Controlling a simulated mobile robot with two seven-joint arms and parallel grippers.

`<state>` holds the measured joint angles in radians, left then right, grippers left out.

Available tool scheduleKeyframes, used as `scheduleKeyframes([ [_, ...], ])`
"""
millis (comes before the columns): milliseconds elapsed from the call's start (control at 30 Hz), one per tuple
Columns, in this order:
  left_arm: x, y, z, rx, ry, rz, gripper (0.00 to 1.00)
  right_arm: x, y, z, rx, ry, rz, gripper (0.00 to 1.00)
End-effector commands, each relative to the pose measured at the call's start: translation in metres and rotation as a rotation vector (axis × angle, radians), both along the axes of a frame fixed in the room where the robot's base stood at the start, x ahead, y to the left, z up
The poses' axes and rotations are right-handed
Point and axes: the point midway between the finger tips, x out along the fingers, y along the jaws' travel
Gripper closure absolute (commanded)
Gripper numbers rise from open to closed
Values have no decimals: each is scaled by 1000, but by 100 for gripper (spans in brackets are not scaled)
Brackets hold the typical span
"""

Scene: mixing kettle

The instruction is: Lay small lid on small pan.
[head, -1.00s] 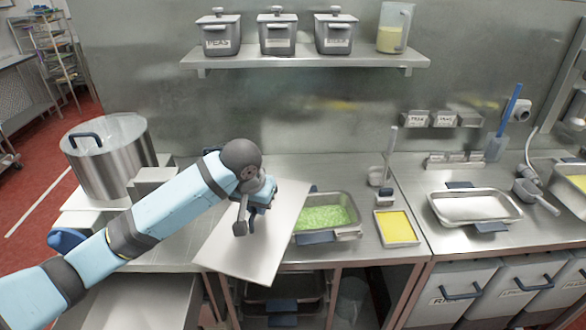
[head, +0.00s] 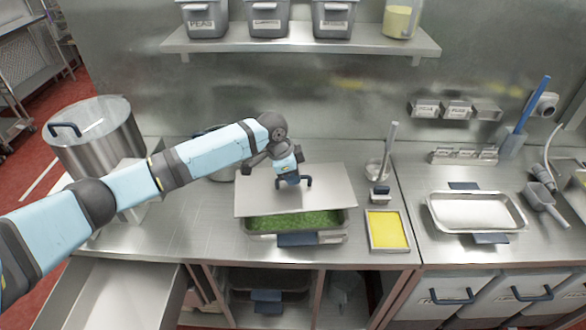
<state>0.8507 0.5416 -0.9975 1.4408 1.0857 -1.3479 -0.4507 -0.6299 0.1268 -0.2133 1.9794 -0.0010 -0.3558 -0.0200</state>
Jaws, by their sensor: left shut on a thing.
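The lid (head: 325,197) is a flat, plain metal sheet with a dark handle. My left gripper (head: 292,182), at the middle of the lid, is shut on that handle. The lid is roughly level, above the back part of a metal pan (head: 336,237) of green contents. A front strip of the green contents (head: 295,221) and the pan's blue front handle show; the rest of the pan is hidden. I cannot tell whether lid and pan touch. My right gripper is not in view.
A yellow tray (head: 388,230) and a ladle holder (head: 378,170) stand right of the pan. Another shallow metal pan (head: 480,224) is farther right. A large pot (head: 95,140) stands at the left. The counter left of the pan is clear (head: 185,225).

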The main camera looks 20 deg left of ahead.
Motion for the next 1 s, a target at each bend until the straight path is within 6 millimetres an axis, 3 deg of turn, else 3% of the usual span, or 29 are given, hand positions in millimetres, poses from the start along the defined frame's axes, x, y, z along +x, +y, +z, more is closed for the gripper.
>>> scheduleKeyframes([
  [367,4,0,-9,-1,-3,-47,100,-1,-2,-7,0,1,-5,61],
  [867,4,0,-62,0,-2,-44,100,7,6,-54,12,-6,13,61],
  [1000,4,0,-56,-1,-2,-45,100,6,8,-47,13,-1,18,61],
])
